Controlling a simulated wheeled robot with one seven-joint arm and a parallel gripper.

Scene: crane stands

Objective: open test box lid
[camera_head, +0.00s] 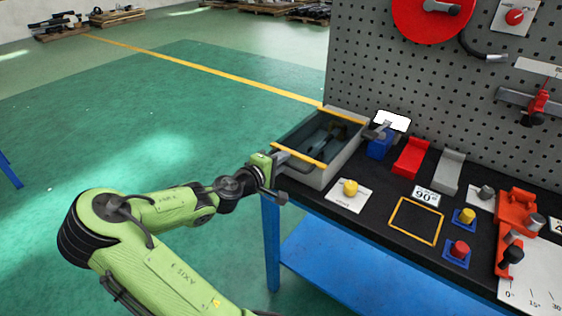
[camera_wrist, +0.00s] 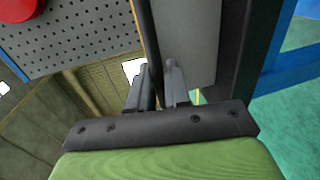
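The test box (camera_head: 343,164) is a grey box with yellow strips along its top edges, at the left end of the bench. Its top shows a dark teal area with dark shapes in it; I cannot tell a clear lid from an open top. A grey bar handle (camera_head: 299,157) runs along its near left side. My gripper (camera_head: 277,163) is at this handle. In the wrist view my gripper's fingers (camera_wrist: 158,80) are close together, with a thin dark bar (camera_wrist: 150,40) between them. The fingertips are partly hidden in the head view.
The bench top carries a yellow knob (camera_head: 350,188) on a white plate, a blue block (camera_head: 380,147), a red block (camera_head: 411,157) and an orange fixture (camera_head: 514,210) at right. The pegboard (camera_head: 357,62) stands behind.

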